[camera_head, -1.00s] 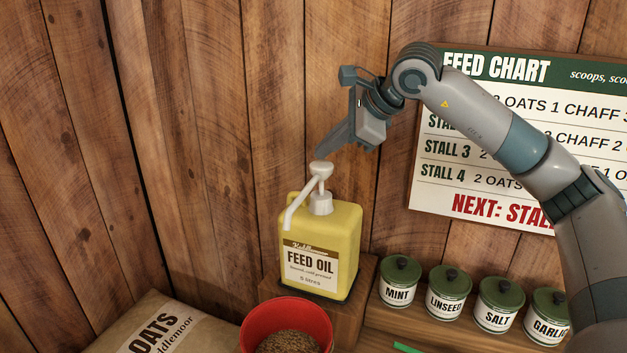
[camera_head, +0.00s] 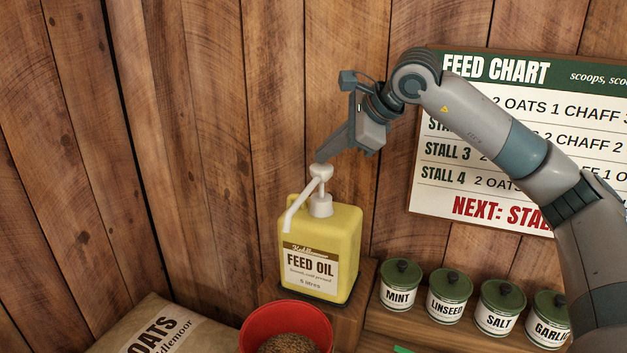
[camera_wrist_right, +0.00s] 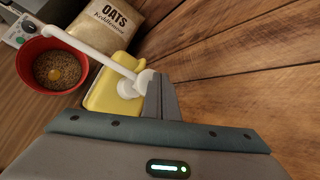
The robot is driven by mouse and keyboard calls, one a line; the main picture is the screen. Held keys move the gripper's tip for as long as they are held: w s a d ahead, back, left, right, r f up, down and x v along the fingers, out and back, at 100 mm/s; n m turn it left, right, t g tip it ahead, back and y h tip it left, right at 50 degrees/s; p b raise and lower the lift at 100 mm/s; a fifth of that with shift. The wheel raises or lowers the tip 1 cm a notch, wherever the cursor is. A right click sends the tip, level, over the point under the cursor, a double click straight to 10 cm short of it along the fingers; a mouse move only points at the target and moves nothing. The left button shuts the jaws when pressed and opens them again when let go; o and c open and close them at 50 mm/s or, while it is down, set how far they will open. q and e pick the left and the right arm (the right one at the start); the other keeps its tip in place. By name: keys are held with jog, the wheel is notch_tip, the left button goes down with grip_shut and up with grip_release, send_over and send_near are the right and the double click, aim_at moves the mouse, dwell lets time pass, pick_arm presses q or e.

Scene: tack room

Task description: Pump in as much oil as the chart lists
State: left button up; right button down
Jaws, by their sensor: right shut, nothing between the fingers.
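The yellow feed oil bottle (camera_head: 345,240) with a white pump (camera_head: 320,172) stands upright on a wooden block. Its spout points down-left toward the red bucket (camera_head: 250,325), which holds brown feed. The feed chart (camera_head: 460,150) is on the wall; my arm hides the stall number after "NEXT", and the right side is cut off. My left gripper is out of view.
Green-lidded jars of mint (camera_head: 399,290), linseed (camera_head: 449,298), salt (camera_head: 499,310) and garlic (camera_head: 546,318) stand right of the bottle. An oats sack (camera_head: 150,330) lies at lower left. The wooden wall (camera_head: 230,130) is close behind the bottle.

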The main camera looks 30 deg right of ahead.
jog(key=shift+f+b, duration=1)
jog(key=shift+f, duration=0.15)
dwell(0.9)
jog(key=shift+r, duration=0.1)
jog(key=shift+r+p, duration=0.9)
jog(key=shift+r, duration=0.85)
notch_tip(320, 180, up, 6)
jog(key=p, duration=0.3)
jog(key=shift+p, duration=0.35)
dwell(0.4)
